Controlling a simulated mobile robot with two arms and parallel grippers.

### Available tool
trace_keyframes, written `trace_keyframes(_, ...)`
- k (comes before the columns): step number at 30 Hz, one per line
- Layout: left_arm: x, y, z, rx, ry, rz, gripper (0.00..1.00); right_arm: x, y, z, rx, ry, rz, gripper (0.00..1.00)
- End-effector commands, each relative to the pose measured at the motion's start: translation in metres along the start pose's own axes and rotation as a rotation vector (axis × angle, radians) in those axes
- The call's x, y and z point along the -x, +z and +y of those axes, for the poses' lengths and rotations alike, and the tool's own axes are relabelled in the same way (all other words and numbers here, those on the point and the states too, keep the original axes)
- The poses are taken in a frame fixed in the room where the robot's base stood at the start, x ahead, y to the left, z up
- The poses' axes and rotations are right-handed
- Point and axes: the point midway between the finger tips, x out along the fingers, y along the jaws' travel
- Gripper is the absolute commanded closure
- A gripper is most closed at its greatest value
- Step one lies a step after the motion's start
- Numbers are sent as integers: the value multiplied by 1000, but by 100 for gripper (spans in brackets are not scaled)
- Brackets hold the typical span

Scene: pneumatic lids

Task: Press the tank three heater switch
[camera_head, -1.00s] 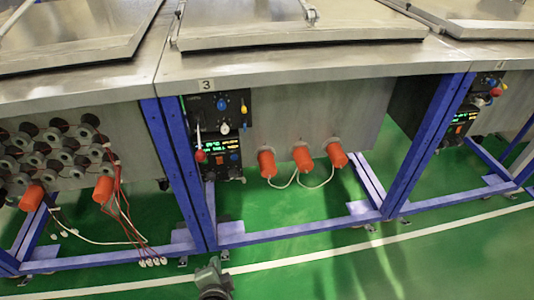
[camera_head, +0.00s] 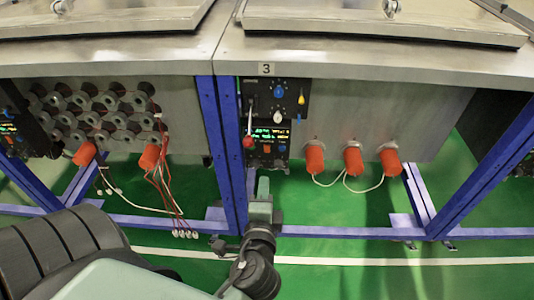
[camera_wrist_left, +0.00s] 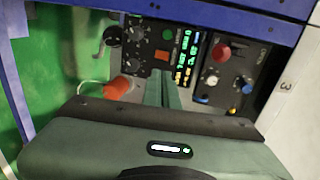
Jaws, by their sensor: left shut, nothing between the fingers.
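The tank three control panel (camera_head: 272,118) hangs under the bench edge, below a label "3" (camera_head: 266,69). Which control is the heater switch cannot be read. My left gripper (camera_head: 263,188) is shut and empty, just below the lower box in the head view. In the wrist view its fingers (camera_wrist_left: 164,90) point at the lower box; contact cannot be confirmed.
A red-knobbed lever (camera_head: 248,142) sticks out at the panel's left. A blue upright post (camera_head: 227,150) stands left of it. Orange-capped fittings (camera_head: 353,161) with white cables are to the right. Green floor (camera_head: 340,210) is open below.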

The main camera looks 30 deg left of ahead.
Motion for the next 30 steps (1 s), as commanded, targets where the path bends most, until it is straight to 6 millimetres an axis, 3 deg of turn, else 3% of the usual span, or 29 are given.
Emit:
trace_keyframes(9, -69, 0, -1, -2, -5, -1, 100, -9, 6, 0, 1, -1, -14, 64)
trace_keyframes(15, -102, 0, -8, -1, -4, -1, 100, -4, 1, -1, 1, -1, -3, 64)
trace_keyframes(21, -118, 0, -12, -1, 0, 0, 100, -6, 3, -1, 1, -2, -6, 64)
trace_keyframes(30, -120, 0, -12, 0, 1, 0, 100, -7, 3, -1, 1, -2, -5, 64)
